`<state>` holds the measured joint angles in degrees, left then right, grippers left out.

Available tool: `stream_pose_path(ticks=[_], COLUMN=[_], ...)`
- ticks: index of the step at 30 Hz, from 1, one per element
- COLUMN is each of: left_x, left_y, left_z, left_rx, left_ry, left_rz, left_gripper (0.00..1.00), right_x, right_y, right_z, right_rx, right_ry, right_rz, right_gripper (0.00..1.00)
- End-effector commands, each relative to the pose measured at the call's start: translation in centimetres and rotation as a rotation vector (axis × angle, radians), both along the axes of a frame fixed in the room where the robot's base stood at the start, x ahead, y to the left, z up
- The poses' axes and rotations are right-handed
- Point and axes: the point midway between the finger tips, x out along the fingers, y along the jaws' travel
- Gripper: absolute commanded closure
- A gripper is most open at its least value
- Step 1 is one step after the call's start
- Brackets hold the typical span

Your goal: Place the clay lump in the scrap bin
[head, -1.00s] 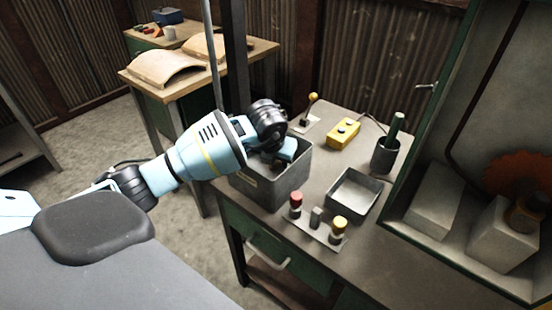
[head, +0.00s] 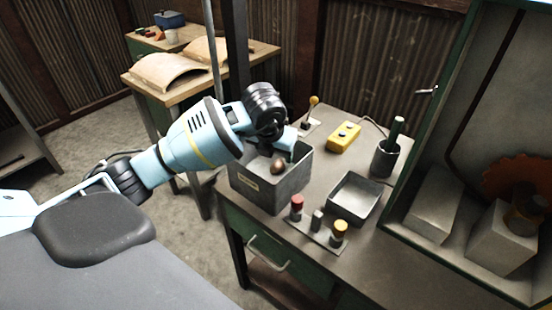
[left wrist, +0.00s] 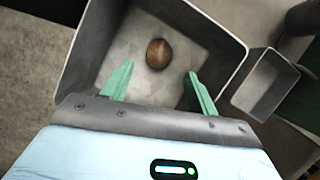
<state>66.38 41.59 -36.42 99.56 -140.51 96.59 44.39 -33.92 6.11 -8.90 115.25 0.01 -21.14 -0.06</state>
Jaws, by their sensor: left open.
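The clay lump (head: 278,166) is small, brown and rounded. It shows inside the grey scrap bin (head: 272,197), which stands at the near left of the bench. In the left wrist view the clay lump (left wrist: 159,54) is seen against the pale floor of the scrap bin (left wrist: 78,62), apart from both fingers. My left gripper (head: 285,156) is over the bin's mouth. In the left wrist view its green fingers (left wrist: 155,82) are spread wide with nothing between them. My right gripper is not in view.
An empty shallow tray (head: 354,197) stands right of the bin. A plate with red and yellow knobs (head: 318,228) lies in front. A yellow button box (head: 344,136), a lever (head: 311,112) and a dark cup (head: 385,158) stand behind. A post rises behind the bin.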

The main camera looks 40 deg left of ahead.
Motion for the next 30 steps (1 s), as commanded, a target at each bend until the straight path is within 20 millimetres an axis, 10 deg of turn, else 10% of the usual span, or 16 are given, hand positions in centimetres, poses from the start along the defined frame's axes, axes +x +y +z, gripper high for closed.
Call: stream_pose_path(ticks=[10,30], left_x=[-1.7,-2.0], left_y=[-0.6,-0.7], left_z=[4.6,5.0], left_rx=[-0.001,0.0], left_ry=[-0.002,0.001], left_rz=[0.0,0.0], left_gripper=[0.41,0.41], right_x=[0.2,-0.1], right_y=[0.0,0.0], right_z=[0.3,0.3], right_rx=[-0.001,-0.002], right_ry=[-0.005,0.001], right_rz=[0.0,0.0], right_gripper=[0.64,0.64])
